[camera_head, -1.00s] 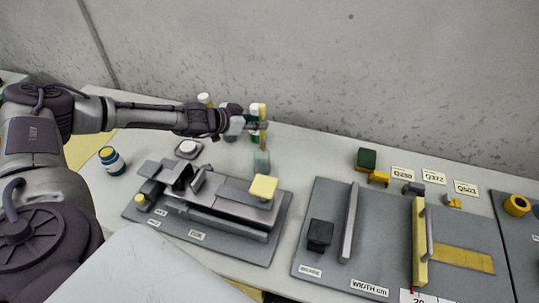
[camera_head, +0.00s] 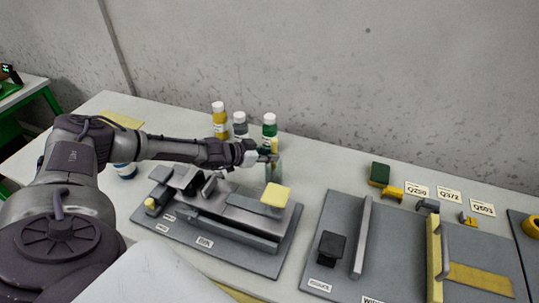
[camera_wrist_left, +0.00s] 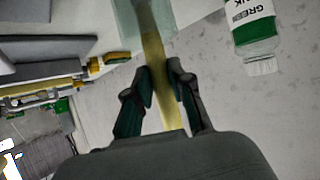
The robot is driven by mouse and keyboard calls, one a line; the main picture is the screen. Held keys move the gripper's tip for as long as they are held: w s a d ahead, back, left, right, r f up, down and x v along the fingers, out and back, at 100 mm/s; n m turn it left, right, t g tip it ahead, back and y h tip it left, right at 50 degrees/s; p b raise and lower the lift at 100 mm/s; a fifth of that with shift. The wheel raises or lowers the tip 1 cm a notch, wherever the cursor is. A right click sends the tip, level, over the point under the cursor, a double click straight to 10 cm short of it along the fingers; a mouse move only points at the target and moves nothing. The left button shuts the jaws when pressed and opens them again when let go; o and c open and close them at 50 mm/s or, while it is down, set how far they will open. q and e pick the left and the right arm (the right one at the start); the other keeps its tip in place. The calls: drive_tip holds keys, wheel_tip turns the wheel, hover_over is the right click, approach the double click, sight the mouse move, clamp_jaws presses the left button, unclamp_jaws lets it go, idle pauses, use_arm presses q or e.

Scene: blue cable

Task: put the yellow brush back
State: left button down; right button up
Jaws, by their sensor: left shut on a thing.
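The yellow brush (camera_head: 275,146) is upright in my left gripper (camera_head: 268,157), at the back of the table. The gripper also shows in the left wrist view (camera_wrist_left: 160,88), its two fingers shut on the brush's yellow handle (camera_wrist_left: 154,55). A clear greenish glass jar (camera_head: 274,173) stands right below the gripper. In the left wrist view the far part of the brush runs into the jar (camera_wrist_left: 130,18). I cannot tell whether it touches the jar's bottom. My right gripper is out of view.
Bottles with yellow (camera_head: 219,120), grey (camera_head: 240,127) and green (camera_head: 269,128) labels stand close behind the gripper. A second grey board (camera_head: 385,250) lies to the right.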

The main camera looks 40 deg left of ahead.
use_arm(q)
drive_tip(key=c, duration=1.5)
unclamp_jaws()
drive_tip(key=shift+f, duration=0.2)
drive_tip(key=o, duration=0.5)
drive_tip(key=shift+c, duration=0.2)
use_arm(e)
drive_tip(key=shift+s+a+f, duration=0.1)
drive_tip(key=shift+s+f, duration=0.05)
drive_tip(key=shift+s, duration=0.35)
use_arm(q)
drive_tip(key=shift+r, duration=0.1)
drive_tip(key=v, duration=1.2)
drive_tip(key=shift+r, duration=0.2)
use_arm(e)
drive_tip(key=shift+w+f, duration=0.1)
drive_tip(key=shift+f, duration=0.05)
